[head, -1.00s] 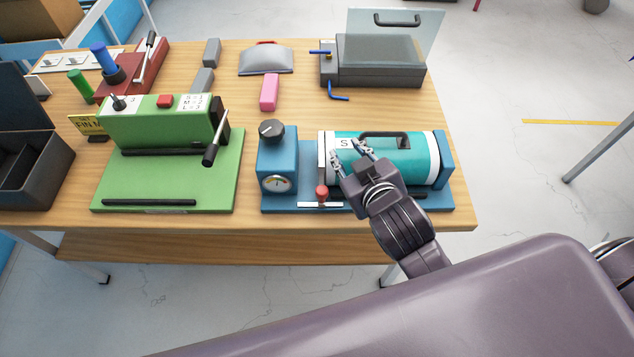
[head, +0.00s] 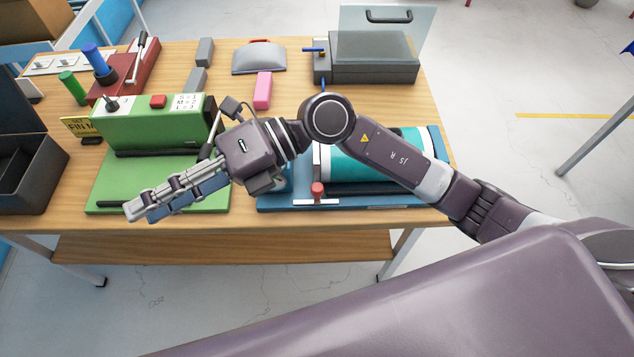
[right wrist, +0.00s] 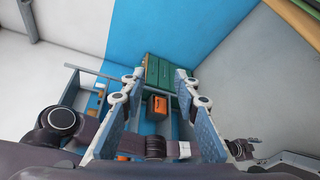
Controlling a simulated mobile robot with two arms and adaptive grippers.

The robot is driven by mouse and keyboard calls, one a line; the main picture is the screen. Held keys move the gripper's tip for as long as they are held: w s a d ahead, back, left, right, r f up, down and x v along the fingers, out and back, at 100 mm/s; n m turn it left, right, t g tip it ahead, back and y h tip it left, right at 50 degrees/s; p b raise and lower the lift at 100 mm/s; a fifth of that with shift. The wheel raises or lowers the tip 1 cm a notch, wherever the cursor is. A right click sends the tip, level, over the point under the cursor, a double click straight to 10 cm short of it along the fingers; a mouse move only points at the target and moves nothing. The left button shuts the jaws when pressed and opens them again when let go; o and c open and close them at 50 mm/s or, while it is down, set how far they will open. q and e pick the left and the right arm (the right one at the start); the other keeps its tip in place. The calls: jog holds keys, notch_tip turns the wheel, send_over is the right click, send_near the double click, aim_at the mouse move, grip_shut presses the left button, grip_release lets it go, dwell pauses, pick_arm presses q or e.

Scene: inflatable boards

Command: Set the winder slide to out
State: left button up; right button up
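A red knob (head: 317,189) sits about midway along a white strip (head: 330,202) at the front of the blue machine (head: 275,203) with the teal drum (head: 340,170). I cannot read marks on the strip. My right gripper (head: 141,213) is empty and points left over the green base plate, well left of the knob. Its fingers stand apart in the right wrist view (right wrist: 155,85). My right arm hides most of the blue machine's dial box and part of the drum. What seems to be my left gripper (right wrist: 240,149) shows small in the right wrist view.
A green machine (head: 145,130) with a lever stands on the left, near my right gripper. A dark open box (head: 30,175) stands at the table's left edge. A pink block (head: 262,90) and a grey lidded case (head: 370,62) lie behind. The table's front edge is clear.

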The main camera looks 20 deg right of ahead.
jog(key=w+d+f+n+h, duration=0.1)
jog(key=w+d+f+h, duration=0.1)
jog(key=d+f+h, duration=0.6)
jog(key=m+t+h, duration=0.1)
jog(key=t+h, duration=0.2)
jog(key=h, duration=0.5)
send_over(317, 187)
notch_tip(317, 187, down, 7)
jog(key=shift+r, duration=0.1)
jog(key=shift+d+f, duration=0.15)
jog(key=shift+f, duration=0.25)
notch_tip(317, 187, down, 6)
jog(key=shift+p, duration=1.05)
jog(key=shift+f, duration=0.5)
jog(key=shift+c, duration=0.6)
grip_shut()
